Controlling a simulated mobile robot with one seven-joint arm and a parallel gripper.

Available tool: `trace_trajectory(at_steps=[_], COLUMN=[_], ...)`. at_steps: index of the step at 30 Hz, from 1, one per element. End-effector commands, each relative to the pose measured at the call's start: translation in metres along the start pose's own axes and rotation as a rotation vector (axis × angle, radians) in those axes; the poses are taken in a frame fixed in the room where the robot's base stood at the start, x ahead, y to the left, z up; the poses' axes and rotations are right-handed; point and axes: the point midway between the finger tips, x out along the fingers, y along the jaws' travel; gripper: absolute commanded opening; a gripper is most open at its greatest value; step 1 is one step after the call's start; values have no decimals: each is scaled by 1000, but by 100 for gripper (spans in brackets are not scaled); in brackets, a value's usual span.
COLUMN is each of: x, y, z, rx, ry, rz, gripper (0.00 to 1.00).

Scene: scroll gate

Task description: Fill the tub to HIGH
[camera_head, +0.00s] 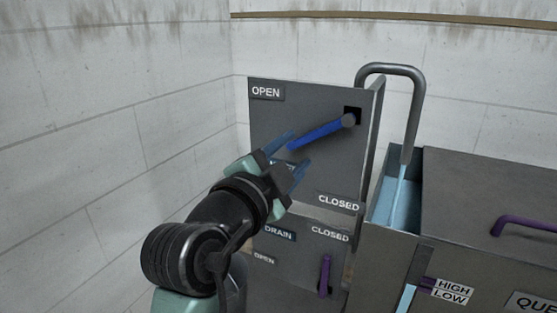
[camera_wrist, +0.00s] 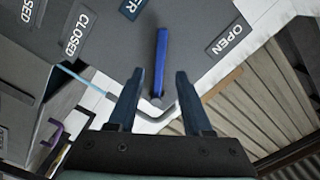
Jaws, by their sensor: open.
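The blue lever (camera_head: 325,131) on the upper grey panel slants down and left from its slot, between the OPEN (camera_head: 266,92) and CLOSED (camera_head: 338,203) labels. My gripper (camera_head: 295,152) is open at the lever's free end. In the wrist view, the blue lever (camera_wrist: 161,60) shows between the spread fingers (camera_wrist: 157,78); contact cannot be told. Water (camera_head: 401,190) runs from the bent pipe (camera_head: 391,68) into the tub (camera_head: 389,230). A light-blue gauge strip (camera_head: 406,299) shows near the HIGH and LOW labels (camera_head: 452,291); its exact level is hard to read.
A purple drain lever (camera_head: 325,275) hangs downward on the lower panel, below its CLOSED label (camera_head: 330,237). A grey box with a purple handle (camera_head: 525,225) stands at right. Pale walls (camera_head: 130,130) enclose the left and back; the space left of the panel looks clear.

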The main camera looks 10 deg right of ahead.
Motion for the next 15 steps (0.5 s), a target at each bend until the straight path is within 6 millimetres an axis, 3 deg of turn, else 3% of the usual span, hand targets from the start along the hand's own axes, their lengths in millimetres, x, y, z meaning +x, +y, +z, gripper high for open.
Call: trace_trajectory(at_steps=[6,15], x=[-38,-51], y=[-1,0], z=[1,0], rx=[-1,1], ry=[-2,0], rz=[-2,0], gripper=[50,50])
